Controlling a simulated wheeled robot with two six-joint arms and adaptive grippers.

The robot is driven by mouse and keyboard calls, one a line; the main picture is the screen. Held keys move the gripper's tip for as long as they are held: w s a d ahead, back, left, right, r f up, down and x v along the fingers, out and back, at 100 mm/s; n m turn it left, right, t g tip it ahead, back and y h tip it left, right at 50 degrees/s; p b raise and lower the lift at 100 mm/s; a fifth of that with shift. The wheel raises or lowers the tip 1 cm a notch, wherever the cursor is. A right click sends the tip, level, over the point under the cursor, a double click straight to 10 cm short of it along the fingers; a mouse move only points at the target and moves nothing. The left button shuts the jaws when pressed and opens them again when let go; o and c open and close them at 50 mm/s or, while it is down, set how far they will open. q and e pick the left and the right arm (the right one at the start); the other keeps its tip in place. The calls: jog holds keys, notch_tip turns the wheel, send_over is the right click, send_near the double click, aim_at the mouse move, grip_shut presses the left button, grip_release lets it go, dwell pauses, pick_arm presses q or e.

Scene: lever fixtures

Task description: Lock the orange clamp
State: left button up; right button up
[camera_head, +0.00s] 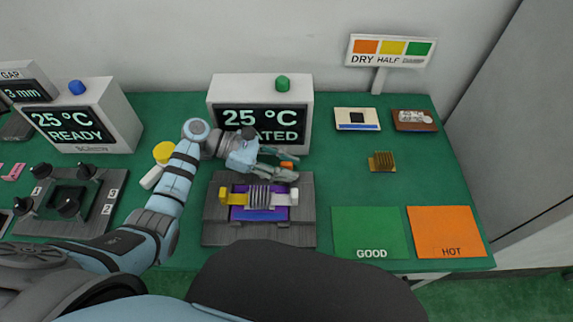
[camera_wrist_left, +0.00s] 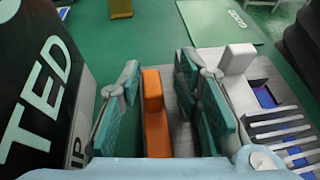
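The orange clamp (camera_head: 287,165) shows as a small orange piece at the back of the grey fixture (camera_head: 218,232) in the head view. In the left wrist view it is an upright orange bar (camera_wrist_left: 154,110). My left gripper (camera_head: 288,163) is open, with its fingers on either side of the bar. In the wrist view, gaps show between the bar and the teal pads. The clamp's lower end and pivot are hidden. A ribbed metal part (camera_head: 259,196) sits over a purple piece in the fixture, with yellow and white pieces at its sides. My right gripper is not in view.
A display box (camera_head: 217,90) reading 25 °C stands just behind the fixture, close to the left gripper. Green GOOD (camera_head: 371,225) and orange HOT (camera_head: 446,225) mats lie to the right. A gold finned part (camera_head: 382,161) lies behind them. A knobbed panel (camera_head: 93,212) is at left.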

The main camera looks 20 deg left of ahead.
pick_arm(q)
jog(key=v, duration=0.8)
dwell(0.4)
